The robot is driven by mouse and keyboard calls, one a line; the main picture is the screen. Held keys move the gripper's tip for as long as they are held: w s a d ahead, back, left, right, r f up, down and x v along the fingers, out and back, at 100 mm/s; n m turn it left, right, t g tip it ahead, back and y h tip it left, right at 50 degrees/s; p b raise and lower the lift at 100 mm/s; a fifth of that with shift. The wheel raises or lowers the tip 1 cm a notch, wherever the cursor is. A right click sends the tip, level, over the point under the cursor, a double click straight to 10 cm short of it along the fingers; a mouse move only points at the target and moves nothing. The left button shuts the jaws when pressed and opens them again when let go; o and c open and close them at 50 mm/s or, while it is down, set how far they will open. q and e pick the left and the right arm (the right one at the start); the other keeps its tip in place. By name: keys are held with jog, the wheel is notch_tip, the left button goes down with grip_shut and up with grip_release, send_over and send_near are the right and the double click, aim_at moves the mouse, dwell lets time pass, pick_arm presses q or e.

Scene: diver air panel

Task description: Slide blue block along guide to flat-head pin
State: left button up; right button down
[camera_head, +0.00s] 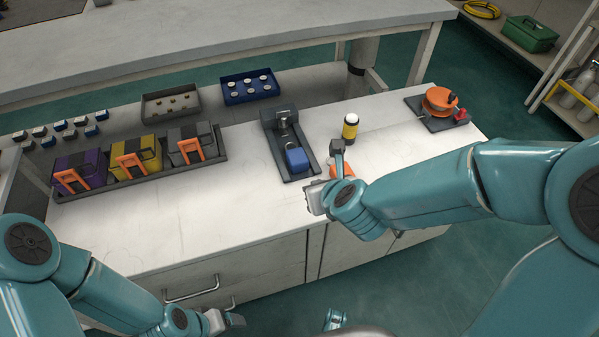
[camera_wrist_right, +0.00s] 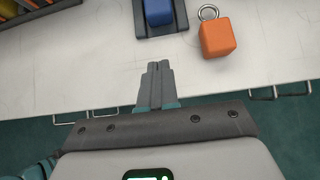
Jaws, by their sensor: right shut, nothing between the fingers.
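The blue block (camera_head: 297,159) sits in the near part of a dark guide (camera_head: 272,150) on the white bench. It also shows at the top of the right wrist view (camera_wrist_right: 158,12). A metal fitting (camera_head: 283,128) stands at the guide's far end; its head shape is too small to tell. My right gripper (camera_wrist_right: 158,68) is shut and empty, over the bench in front of the guide's near end, apart from the blue block.
An orange block with a ring (camera_wrist_right: 217,37) stands right of the guide. A yellow-black bottle (camera_head: 350,128) and an orange reel (camera_head: 439,100) stand further right. A rack of coloured boxes (camera_head: 130,180) is at left. Two trays with round pieces lie behind. The front bench surface is clear.

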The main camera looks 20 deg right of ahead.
aim_at(299, 167)
jog(key=b+x, duration=0.2)
jog(key=x, duration=0.6)
jog(key=shift+f, duration=0.3)
jog(key=w, duration=0.3)
jog(key=shift+w+p, duration=0.3)
jog(key=shift+w, duration=0.1)
jog(key=shift+w+f, duration=0.1)
jog(key=shift+w, duration=0.4)
pick_arm(q)
jog(key=shift+s+d+f, duration=0.1)
jog(key=shift+s+f, duration=0.1)
jog(key=shift+f, duration=0.55)
pick_arm(e)
jog(key=shift+w, duration=0.1)
